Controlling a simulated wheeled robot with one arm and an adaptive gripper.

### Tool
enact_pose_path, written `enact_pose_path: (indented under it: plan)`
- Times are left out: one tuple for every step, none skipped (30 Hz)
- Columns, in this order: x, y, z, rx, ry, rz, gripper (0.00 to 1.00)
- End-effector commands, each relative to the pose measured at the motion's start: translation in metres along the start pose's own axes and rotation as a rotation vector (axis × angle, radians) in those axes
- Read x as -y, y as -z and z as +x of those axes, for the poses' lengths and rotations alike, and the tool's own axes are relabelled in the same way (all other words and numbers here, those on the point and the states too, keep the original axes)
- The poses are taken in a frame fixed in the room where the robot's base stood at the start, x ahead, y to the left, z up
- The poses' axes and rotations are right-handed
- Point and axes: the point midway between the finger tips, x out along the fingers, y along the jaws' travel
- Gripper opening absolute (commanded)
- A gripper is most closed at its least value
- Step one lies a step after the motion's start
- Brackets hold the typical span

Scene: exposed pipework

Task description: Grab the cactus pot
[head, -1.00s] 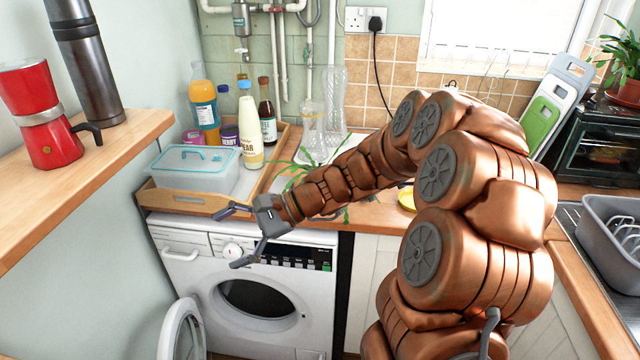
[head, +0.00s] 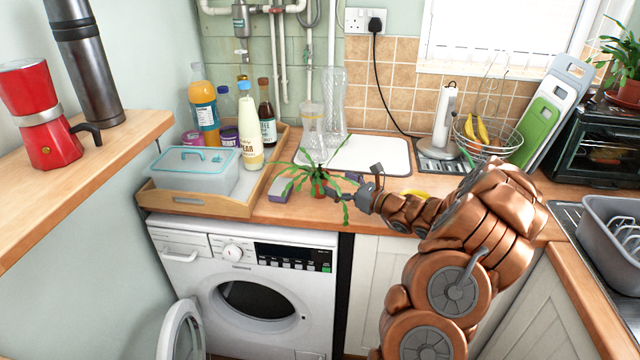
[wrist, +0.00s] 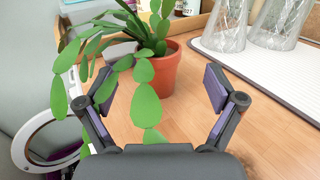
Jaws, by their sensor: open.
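The cactus pot is a small terracotta pot (wrist: 160,72) holding a trailing green cactus (head: 313,172). It stands upright on the wooden counter above the washing machine, and in the head view the leaves partly cover the pot. My gripper (head: 366,190) is just to the right of the plant in the head view. In the wrist view my gripper (wrist: 160,90) is open, its two fingers spread wide with the pot ahead between them. A flat leaf chain hangs between the fingers and other stems reach past the left finger. I cannot tell whether the leaves touch it.
A wooden tray (head: 190,203) with a lidded box and bottles is left of the plant. Clear glass vessels (head: 312,130) and a white draining mat (head: 372,157) stand behind it. A grey-purple block (head: 281,189) lies beside the pot. The washing machine door (head: 182,330) hangs open below.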

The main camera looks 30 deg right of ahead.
Motion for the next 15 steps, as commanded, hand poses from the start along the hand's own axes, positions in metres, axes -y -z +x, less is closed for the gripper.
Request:
enact_pose_path:
  plan:
    - [-0.002,-0.001,0.006,-0.002,-0.005,0.0,0.93]
    - [-0.002,-0.001,0.01,-0.002,-0.006,0.0,0.93]
    - [-0.002,-0.001,0.013,-0.002,-0.005,0.0,0.93]
    - [-0.002,0.0,0.016,-0.003,-0.006,0.0,0.93]
    - [-0.003,0.0,0.018,-0.003,-0.006,0.0,0.93]
    - [-0.003,0.0,0.021,-0.003,-0.006,0.001,0.93]
    - [-0.002,0.0,0.023,-0.003,-0.005,0.001,0.93]
    - [-0.003,0.001,0.025,-0.004,-0.006,0.002,0.93]
    - [-0.003,0.001,0.029,-0.004,-0.005,0.002,0.93]
    - [-0.003,0.001,0.033,-0.005,-0.006,0.002,0.93]
    - [-0.003,0.001,0.037,-0.006,-0.007,0.001,0.93]
    - [-0.003,0.002,0.042,-0.006,-0.007,0.0,0.93]
    - [-0.003,0.001,0.046,-0.005,-0.007,0.0,0.93]
    - [-0.003,0.001,0.05,-0.004,-0.007,-0.001,0.93]
    - [-0.003,0.001,0.055,-0.003,-0.007,-0.002,0.93]
